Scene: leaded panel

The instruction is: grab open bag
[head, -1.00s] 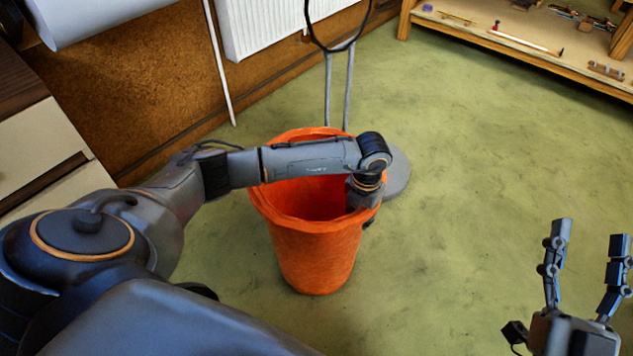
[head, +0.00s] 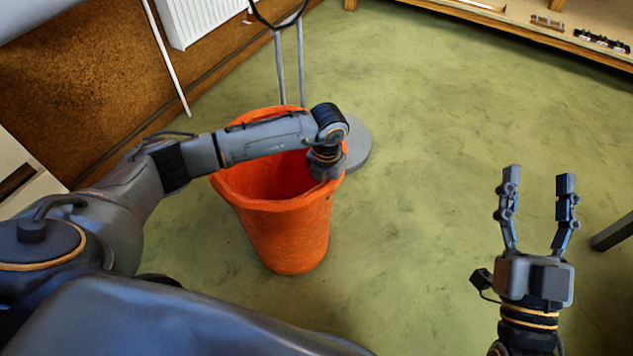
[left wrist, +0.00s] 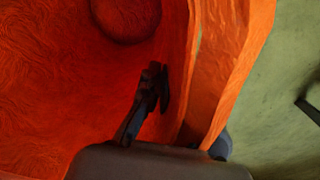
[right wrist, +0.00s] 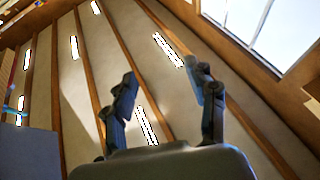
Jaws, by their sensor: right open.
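The open bag is orange, shaped like a bucket, and stands upright on the floor (head: 290,235). Its mouth faces up. My left arm reaches over the bag, and my left gripper (head: 326,165) is at the right side of its rim. In the left wrist view one finger is inside the bag, close to the orange wall (left wrist: 228,60); the other is mostly hidden behind the wall, outside. I cannot tell whether they pinch it. My right gripper (head: 537,190) is open and empty, well right of the bag, fingers pointing up.
A stand with a round grey base (head: 358,148) is just behind the bag. A white radiator (head: 200,15) is on the wall at the back left. A wooden shelf (head: 490,20) with small items is at the back right. The green floor (head: 430,130) between is clear.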

